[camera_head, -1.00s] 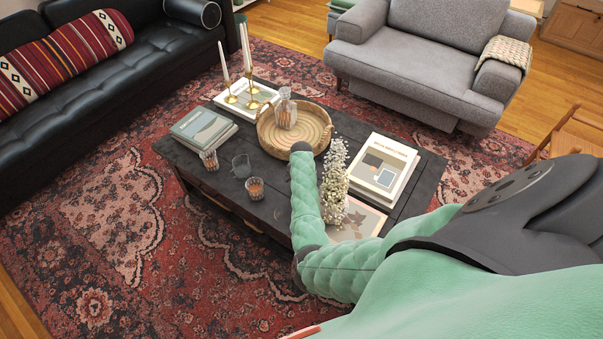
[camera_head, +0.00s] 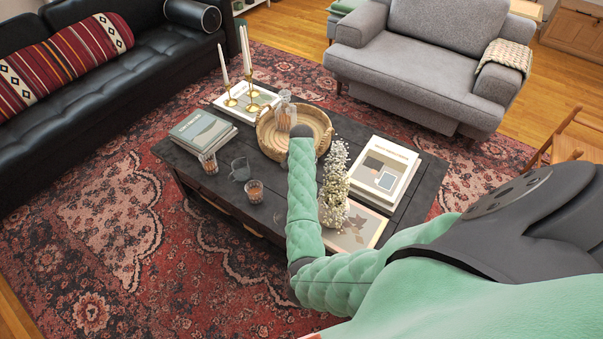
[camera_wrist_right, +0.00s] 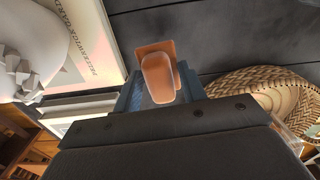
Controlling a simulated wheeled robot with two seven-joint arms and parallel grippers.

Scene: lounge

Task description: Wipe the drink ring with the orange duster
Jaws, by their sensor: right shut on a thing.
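The orange duster (camera_wrist_right: 158,77) shows in the right wrist view, held between the fingers of my right gripper (camera_wrist_right: 152,92). It is over the dark tabletop, and whether it touches the wood I cannot tell. In the head view my right arm reaches across the dark coffee table (camera_head: 405,212) to the near edge of the round wicker tray; the gripper and duster are hidden behind the arm there. I cannot make out the drink ring clearly in either view. My left gripper is not in view.
Candlesticks (camera_head: 252,90) stand at the back.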

